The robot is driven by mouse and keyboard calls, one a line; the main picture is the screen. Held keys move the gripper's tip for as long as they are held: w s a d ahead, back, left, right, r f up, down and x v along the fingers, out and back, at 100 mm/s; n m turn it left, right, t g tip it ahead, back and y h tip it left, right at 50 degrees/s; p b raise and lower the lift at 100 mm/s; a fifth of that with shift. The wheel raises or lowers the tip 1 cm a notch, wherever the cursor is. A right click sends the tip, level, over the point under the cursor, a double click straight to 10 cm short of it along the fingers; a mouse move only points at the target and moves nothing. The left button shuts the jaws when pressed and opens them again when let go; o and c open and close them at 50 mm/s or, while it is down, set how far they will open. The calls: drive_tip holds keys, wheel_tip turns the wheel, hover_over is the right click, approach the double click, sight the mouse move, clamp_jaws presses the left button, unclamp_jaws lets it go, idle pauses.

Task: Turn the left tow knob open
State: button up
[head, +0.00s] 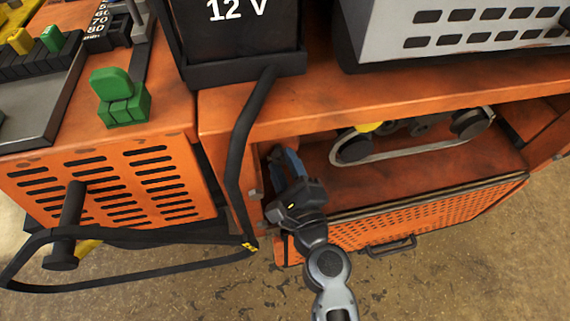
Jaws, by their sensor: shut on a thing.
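My gripper (284,165) reaches into the open bay at the left end of the orange mower body (225,112). Its blue-grey fingers are shut on a small dark part by the bay's left wall, which I take to be the left tow knob. The fingers and the gripper body hide most of that knob. I cannot make out its shape or how far it is turned.
A belt (400,150) with pulleys and a yellow part (368,127) lies inside the bay. A perforated orange panel (440,215) with a handle (391,247) hangs open below. A black bar (238,150) runs left of my gripper. A 12 V battery (240,35) stands above.

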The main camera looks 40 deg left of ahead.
drive_tip(key=n, duration=0.5)
drive_tip(key=shift+h, duration=0.4)
drive_tip(key=n, duration=0.4)
drive_tip(key=shift+s+h, duration=0.1)
drive_tip(key=shift+h, duration=0.2)
drive_tip(key=shift+n, duration=0.4)
drive_tip(key=o, duration=1)
drive_tip(key=shift+r, duration=0.1)
drive_tip(key=shift+o, duration=0.2)
drive_tip(key=shift+r, duration=0.1)
wheel_tip(320, 180, up, 5)
drive_tip(key=p, duration=0.3)
drive_tip(key=shift+p, duration=0.4)
drive_tip(key=d+r+b, duration=0.2)
drive_tip(key=d+r, duration=0.3)
drive_tip(key=d, duration=0.6)
drive_tip(key=shift+d+r, duration=0.35)
drive_tip(key=shift+r, duration=0.05)
